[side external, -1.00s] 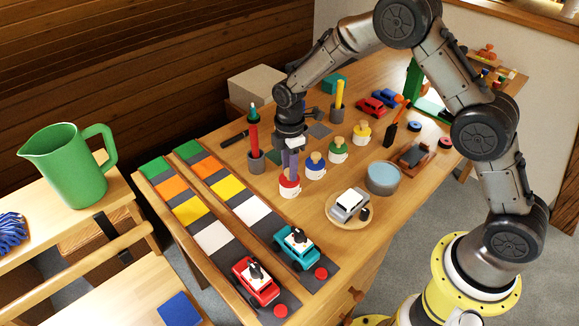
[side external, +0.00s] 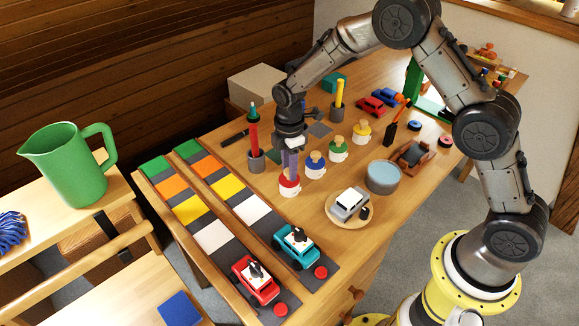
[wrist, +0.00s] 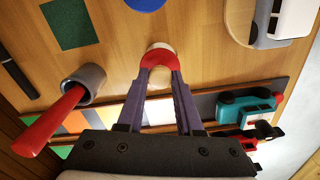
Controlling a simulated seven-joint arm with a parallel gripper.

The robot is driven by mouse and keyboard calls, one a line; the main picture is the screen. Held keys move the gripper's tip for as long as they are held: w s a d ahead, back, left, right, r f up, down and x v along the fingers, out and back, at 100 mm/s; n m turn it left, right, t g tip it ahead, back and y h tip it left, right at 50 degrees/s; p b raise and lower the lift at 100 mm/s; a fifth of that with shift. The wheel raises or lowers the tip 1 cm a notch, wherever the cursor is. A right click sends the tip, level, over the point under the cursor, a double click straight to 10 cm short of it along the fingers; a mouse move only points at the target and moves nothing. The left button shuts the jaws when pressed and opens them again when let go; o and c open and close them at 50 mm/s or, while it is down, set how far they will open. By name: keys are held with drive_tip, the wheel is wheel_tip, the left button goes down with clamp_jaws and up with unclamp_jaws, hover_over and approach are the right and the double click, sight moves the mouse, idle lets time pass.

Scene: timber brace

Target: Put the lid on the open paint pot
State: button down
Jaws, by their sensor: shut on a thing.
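My gripper (side external: 290,172) points down at the pot nearest the toy-car tracks, its purple fingers closed on the red lid (wrist: 158,60). The white paint pot (side external: 289,192) stands upright on the table directly under the red lid. The lid looks level and at the pot's rim; I cannot tell whether it is fully seated.
Blue (side external: 315,162), green (side external: 338,147) and yellow (side external: 362,130) lidded pots stand in a row behind. A grey cup (side external: 256,161) with a red stick stands close left. A plate (side external: 335,216) with a silver car lies to the right. Toy trucks stand on the tracks in front.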

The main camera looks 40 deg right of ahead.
drive_tip(key=shift+c, duration=2.4)
unclamp_jaws()
drive_tip(key=shift+o, duration=0.2)
drive_tip(key=o, duration=0.4)
drive_tip(key=shift+o, duration=0.2)
drive_tip(key=shift+r, duration=3.5)
